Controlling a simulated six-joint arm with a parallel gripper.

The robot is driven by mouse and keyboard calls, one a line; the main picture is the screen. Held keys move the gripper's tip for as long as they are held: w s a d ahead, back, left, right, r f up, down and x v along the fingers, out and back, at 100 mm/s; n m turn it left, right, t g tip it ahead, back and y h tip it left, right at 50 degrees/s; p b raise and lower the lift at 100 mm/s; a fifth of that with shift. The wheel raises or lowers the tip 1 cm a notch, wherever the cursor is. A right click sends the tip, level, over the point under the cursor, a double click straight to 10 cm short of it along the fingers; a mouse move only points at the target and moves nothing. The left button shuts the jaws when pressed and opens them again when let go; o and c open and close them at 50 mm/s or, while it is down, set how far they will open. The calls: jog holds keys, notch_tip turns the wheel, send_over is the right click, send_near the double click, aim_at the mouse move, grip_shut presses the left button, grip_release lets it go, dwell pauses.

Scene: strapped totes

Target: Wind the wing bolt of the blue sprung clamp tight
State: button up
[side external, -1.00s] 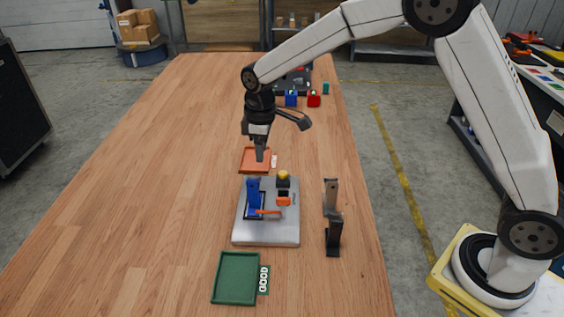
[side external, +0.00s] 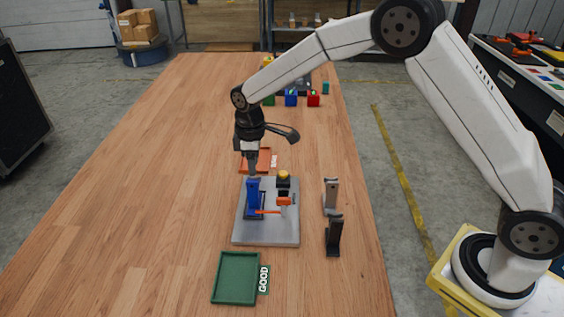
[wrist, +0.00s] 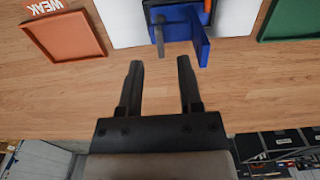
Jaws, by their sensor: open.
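The blue sprung clamp (side external: 253,196) stands upright on a pale grey plate (side external: 265,238) in the side view. It also shows at the top of the wrist view (wrist: 199,40), with a short grey piece (wrist: 160,42) beside its blue upright. I cannot tell for sure whether that piece is the wing bolt. My gripper (side external: 252,173) is just above and behind the clamp's top in the side view. In the wrist view my gripper (wrist: 159,66) is open and empty, its two fingers apart and pointing toward the clamp.
An orange bar (side external: 268,212), an orange block (side external: 284,201) and a yellow-topped black part (side external: 284,179) share the plate. A green GOOD tray (side external: 236,298) lies in front, an orange WEAK tray (wrist: 65,40) behind. Two upright holders (side external: 331,195) (side external: 334,235) stand right. The table's left is clear.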

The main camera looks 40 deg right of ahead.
aim_at(254, 178)
jog(key=shift+f, duration=1.8)
grip_shut()
